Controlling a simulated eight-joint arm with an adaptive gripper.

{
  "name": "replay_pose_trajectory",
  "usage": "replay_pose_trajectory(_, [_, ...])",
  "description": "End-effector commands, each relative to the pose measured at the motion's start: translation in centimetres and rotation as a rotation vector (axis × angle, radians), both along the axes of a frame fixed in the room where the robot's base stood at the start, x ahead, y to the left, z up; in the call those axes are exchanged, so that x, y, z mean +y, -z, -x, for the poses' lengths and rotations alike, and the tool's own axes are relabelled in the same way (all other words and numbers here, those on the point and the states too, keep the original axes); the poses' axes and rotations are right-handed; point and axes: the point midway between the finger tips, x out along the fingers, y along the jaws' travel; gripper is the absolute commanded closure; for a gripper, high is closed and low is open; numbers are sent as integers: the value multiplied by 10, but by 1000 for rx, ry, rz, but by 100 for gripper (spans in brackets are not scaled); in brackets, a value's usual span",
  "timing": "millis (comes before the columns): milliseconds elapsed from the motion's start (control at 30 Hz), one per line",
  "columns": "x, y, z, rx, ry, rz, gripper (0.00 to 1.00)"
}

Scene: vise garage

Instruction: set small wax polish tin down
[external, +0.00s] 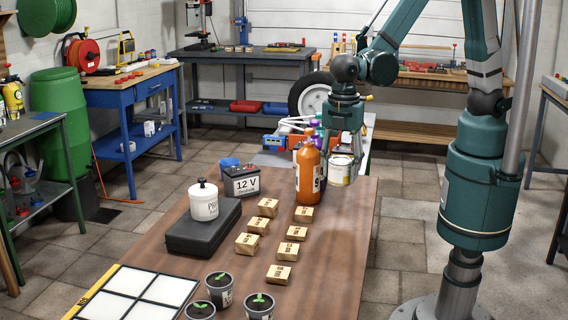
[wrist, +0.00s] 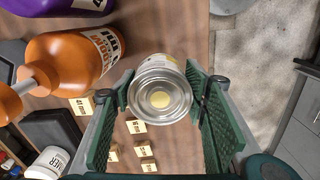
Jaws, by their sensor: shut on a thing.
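The small wax polish tin (external: 341,170) is a white and yellow can with a metal rim, near the far right edge of the brown table (external: 338,240). My gripper (external: 342,158) points down at it from above.
An orange bottle (external: 308,172) stands just left of the tin, with purple bottles behind. Several small labelled blocks (external: 268,207), a 12 V battery (external: 241,181), a black case (external: 204,232) with a white jar (external: 203,203) and potted seedlings (external: 219,289) occupy the table. The right front is clear.

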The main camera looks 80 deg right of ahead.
Motion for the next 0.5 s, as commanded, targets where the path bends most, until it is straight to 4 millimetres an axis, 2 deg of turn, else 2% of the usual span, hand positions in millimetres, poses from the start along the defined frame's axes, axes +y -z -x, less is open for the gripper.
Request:
replay_pose_trajectory(300, [0,37,0,0,0,0,73])
replay_pose_trajectory(500, [0,50,0,0,0,0,73])
